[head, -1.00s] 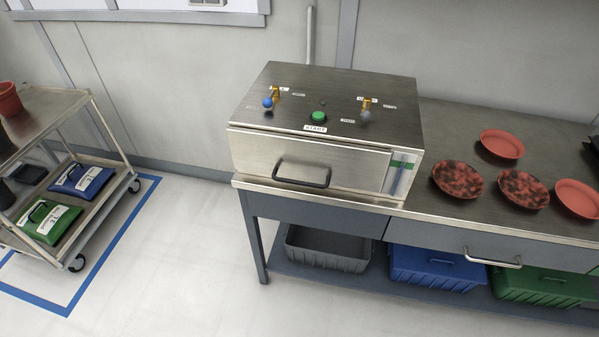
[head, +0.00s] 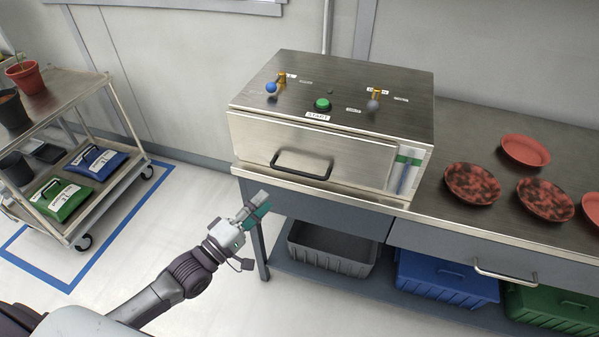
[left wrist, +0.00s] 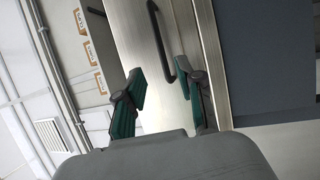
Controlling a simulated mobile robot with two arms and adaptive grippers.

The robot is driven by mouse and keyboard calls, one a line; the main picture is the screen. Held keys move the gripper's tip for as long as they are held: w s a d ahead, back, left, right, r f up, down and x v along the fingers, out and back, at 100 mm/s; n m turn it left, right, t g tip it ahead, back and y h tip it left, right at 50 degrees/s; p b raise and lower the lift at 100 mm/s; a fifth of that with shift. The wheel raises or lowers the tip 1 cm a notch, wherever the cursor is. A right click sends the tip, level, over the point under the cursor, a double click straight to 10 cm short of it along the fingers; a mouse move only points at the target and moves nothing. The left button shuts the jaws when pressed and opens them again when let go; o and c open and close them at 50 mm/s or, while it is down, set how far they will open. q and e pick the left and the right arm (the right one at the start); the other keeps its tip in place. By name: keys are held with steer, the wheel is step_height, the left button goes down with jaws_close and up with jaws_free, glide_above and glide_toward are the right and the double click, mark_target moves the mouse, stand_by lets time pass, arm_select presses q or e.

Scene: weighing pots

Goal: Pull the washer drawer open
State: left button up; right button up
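The washer (head: 330,110) is a steel box on the bench, with a green START button on top. Its front drawer (head: 345,156) is shut and has a dark bar handle (head: 301,164). In the left wrist view the handle (left wrist: 160,38) shows beyond the fingers, with the drawer front (left wrist: 138,40) behind it. My left gripper (head: 262,201) is below and left of the handle, apart from it. In the left wrist view the left gripper (left wrist: 164,92) is open with nothing between its green-padded fingers. My right gripper is not in view.
Red plates (head: 472,184) lie on the bench right of the washer. Grey (head: 330,248), blue (head: 445,280) and green bins sit under the bench. A cart (head: 75,150) with pots and bags stands at the left. The floor between is clear.

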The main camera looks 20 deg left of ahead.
mark_target(295, 172)
arm_select(q)
steer(key=x, duration=1.1)
steer(key=shift+w+d+p, duration=0.15)
steer(key=shift+w+p, duration=0.15)
steer(key=shift+w, duration=0.05)
jaws_close()
